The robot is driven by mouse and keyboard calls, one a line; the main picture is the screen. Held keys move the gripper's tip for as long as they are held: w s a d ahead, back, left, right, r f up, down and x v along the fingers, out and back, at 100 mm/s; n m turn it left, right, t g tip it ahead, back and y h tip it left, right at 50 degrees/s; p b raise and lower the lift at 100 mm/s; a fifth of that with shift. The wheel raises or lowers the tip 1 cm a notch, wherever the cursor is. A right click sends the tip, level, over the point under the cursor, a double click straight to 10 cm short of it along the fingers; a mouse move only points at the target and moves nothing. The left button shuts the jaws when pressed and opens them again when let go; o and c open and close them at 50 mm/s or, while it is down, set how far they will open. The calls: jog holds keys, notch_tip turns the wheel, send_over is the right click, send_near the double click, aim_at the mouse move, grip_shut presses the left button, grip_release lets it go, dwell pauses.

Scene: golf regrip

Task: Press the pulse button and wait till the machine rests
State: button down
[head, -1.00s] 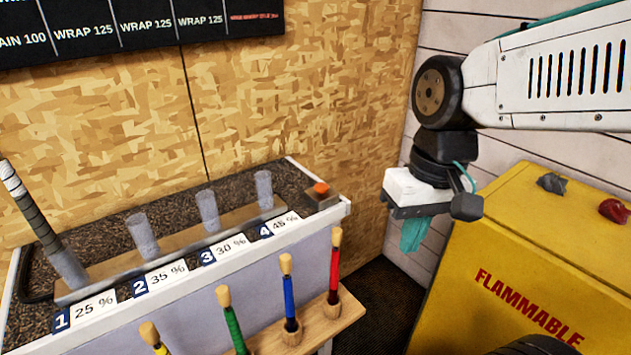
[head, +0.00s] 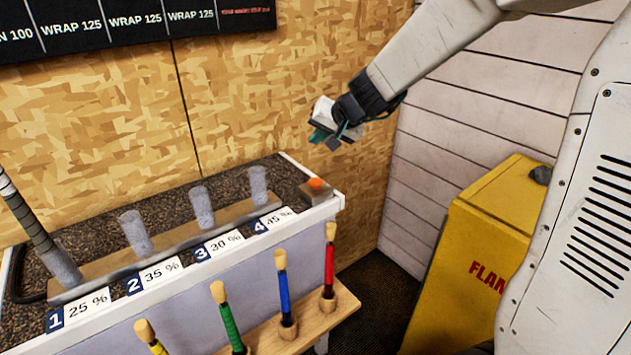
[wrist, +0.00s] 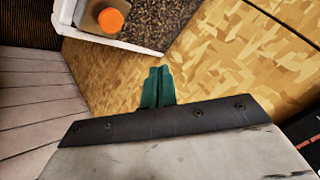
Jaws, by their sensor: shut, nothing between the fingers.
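The pulse button is an orange cap (head: 315,183) on a small box at the right back corner of the bench machine. It also shows in the wrist view (wrist: 110,20) near the top edge. My gripper (head: 318,137) is in the air above the button's corner, near the wood-chip wall, and apart from the button. Its teal fingers (wrist: 157,87) are together and empty. The machine's bench (head: 300,222) has a row of grey cups numbered 1 to 4. A dark banded shaft (head: 22,210) stands tilted in cup 1.
A wooden rack (head: 345,303) with yellow, green, blue and red brushes stands along the bench's front. A yellow flammable cabinet (head: 480,240) is at the right. A dark sign board (head: 130,25) hangs on the wall. The air above the button is clear.

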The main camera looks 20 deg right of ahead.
aim_at(318, 183)
dwell(0.3)
jog(key=shift+f, duration=4.4)
jog(key=shift+f, duration=0.1)
jog(key=shift+f, duration=0.3)
jog(key=shift+f, duration=0.55)
jog(key=shift+r, duration=1)
